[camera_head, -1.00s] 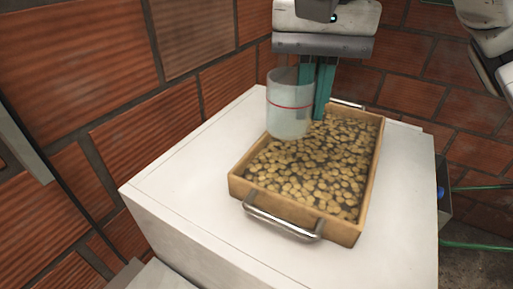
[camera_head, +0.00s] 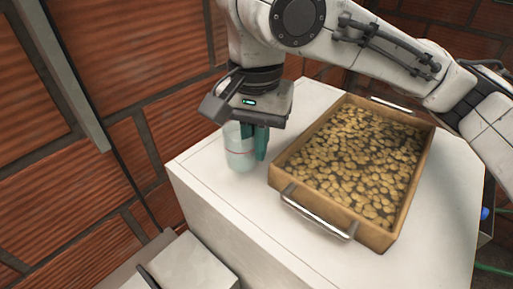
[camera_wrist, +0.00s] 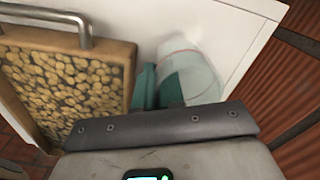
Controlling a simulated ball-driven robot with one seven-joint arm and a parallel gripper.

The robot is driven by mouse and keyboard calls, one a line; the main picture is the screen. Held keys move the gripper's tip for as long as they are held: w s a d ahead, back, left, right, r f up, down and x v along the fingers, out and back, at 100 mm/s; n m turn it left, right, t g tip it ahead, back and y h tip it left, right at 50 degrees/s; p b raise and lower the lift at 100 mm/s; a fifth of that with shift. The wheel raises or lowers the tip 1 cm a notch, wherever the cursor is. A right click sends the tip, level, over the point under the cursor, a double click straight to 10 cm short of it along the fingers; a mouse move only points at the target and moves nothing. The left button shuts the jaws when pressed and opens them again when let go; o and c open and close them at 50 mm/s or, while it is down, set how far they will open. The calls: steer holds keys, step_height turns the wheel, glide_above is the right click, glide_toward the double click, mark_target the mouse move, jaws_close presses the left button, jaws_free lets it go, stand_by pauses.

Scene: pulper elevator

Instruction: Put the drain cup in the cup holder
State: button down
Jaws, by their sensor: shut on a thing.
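The drain cup (camera_head: 239,152) is a pale translucent cup with a thin red line around it. My gripper (camera_head: 256,142) is shut on its right side with teal fingers. The cup is upright, left of the wooden tray, over the white top; I cannot tell whether it touches the surface. In the wrist view, the cup (camera_wrist: 190,72) shows beyond the gripper housing, with a teal finger (camera_wrist: 146,88) at its left side. No cup holder can be made out in these frames.
A wooden tray (camera_head: 366,237) with metal handles, full of pale beans, sits on the white cabinet top (camera_head: 222,199). A brick wall (camera_head: 185,105) stands close on the left. A grey block (camera_head: 190,265) is at the lower left. The top's front left is clear.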

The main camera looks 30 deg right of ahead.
steer(key=shift+d+f, duration=0.1)
steer(key=shift+f, duration=0.9)
steer(key=shift+f, duration=0.1)
steer(key=c, duration=1.5)
jaws_free()
